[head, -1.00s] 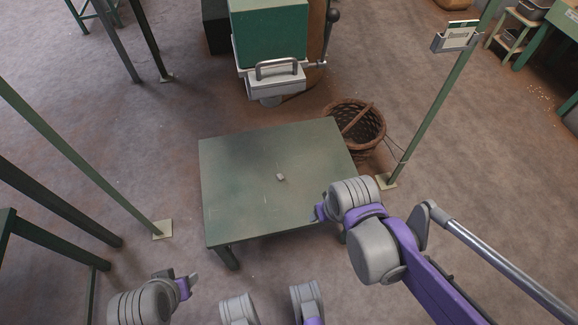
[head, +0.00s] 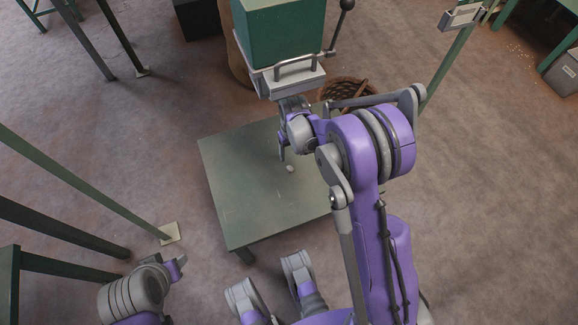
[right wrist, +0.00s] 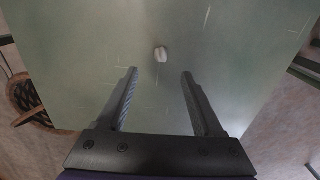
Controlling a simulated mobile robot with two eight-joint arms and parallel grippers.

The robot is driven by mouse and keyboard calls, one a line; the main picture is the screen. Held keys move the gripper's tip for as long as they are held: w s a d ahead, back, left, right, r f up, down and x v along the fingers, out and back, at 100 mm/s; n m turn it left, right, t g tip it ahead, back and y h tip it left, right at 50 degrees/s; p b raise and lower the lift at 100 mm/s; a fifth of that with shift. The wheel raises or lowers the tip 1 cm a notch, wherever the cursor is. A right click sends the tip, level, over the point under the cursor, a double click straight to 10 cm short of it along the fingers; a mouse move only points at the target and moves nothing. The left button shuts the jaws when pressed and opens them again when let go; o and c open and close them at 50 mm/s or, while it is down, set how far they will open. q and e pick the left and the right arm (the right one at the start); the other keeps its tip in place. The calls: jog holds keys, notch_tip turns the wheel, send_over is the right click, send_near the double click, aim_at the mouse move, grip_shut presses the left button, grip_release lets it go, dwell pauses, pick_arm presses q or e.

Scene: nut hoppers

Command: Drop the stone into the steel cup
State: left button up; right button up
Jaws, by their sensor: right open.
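The stone (head: 290,169) is a small pale grey lump lying on the green table (head: 235,205). In the right wrist view the stone (right wrist: 161,54) lies beyond my fingertips, roughly in line with the gap between them. My right gripper (right wrist: 158,72) is open and empty, pointing at the tabletop and apart from the stone. In the head view it (head: 282,150) hangs above the table, just up and left of the stone. My left gripper (head: 180,262) is at the lower left, away from the table; its jaws are too small to judge. I see no steel cup.
A green hopper (head: 283,30) with a grey handled drawer stands behind the table. A wicker basket (head: 345,88) is on the floor behind the table's right side, partly hidden by my right arm. Green posts (head: 90,185) flank the table. The tabletop is otherwise clear.

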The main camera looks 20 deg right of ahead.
send_over(290, 168)
jog(key=f, duration=0.4)
jog(key=shift+s+d+b, duration=0.15)
jog(key=shift+s+b, duration=0.05)
jog(key=shift+b, duration=0.2)
jog(key=f, duration=0.2)
jog(key=f+b, duration=0.1)
jog(key=f, duration=0.2)
jog(key=shift+w+f+b, duration=0.2)
jog(key=shift+f+b, duration=0.05)
jog(key=shift+b, duration=0.05)
grip_shut()
